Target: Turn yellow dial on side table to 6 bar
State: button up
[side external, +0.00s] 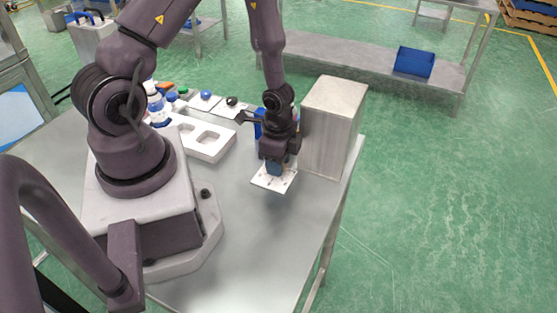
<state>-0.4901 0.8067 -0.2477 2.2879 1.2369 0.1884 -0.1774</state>
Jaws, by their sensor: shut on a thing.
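My gripper (276,169) points down over a small white plate (261,182) with dark marks, near the right edge of the metal side table (258,245). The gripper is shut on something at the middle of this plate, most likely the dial. No yellow shows, because the fingers and wrist cover the dial. The dial's pointer and the 6 bar mark cannot be read at this size.
A tall grey metal box (333,125) stands close to the right of my gripper. A white tray with recesses (205,154) lies to the left. Bottles (157,106) and small plates with coloured knobs (207,97) stand behind it. The table front is clear.

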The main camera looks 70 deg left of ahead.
jog(key=shift+m, duration=0.5)
jog(key=o, duration=0.9)
notch_tip(320, 180, up, 13)
jog(key=shift+r, duration=0.1)
